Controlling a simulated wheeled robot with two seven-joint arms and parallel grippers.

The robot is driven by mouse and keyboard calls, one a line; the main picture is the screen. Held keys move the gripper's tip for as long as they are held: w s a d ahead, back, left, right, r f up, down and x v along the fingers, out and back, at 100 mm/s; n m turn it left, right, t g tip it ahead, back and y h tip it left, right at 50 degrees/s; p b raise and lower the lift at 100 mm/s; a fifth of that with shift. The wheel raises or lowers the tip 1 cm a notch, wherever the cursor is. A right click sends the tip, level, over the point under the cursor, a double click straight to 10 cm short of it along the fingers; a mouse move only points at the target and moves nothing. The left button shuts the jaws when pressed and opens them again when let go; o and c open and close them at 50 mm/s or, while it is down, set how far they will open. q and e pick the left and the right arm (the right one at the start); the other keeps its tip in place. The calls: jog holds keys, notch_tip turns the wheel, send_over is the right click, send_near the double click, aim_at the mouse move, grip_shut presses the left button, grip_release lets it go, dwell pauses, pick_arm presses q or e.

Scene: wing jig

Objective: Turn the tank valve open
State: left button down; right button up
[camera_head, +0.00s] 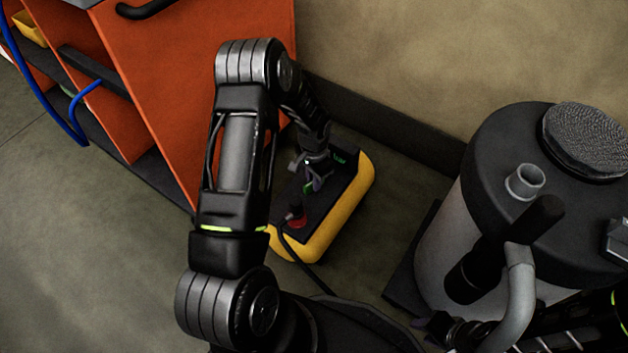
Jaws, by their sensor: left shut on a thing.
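A yellow-sided unit with a black top (322,232) stands on the floor beside the orange cabinet. A red knob (296,214) sits near its front end, and small green parts (340,157) show on its top. My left gripper (316,182) reaches down onto the middle of this top, behind the red knob. It is shut on a small part there, which seems to be the tank valve; the fingers mostly hide it, so its turn angle cannot be told. My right gripper (440,328) is low at the bottom, left of the grey pipe; its jaws are unclear.
A grey drum with a black lid (490,150) stands at the right, with a pipe stub (525,182) and a curved grey pipe (518,300). The orange cabinet (190,90) has a blue hose (60,120). A black cable runs from the yellow-sided unit. Floor at lower left is clear.

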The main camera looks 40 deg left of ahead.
pick_arm(q)
jog(key=shift+n, duration=1.6)
jog(key=c, duration=1.4)
grip_release()
jog(key=shift+c, duration=0.2)
notch_tip(320, 180, up, 7)
jog(key=shift+f+p, duration=0.2)
jog(key=shift+p, duration=1.05)
jog(key=shift+r, duration=0.6)
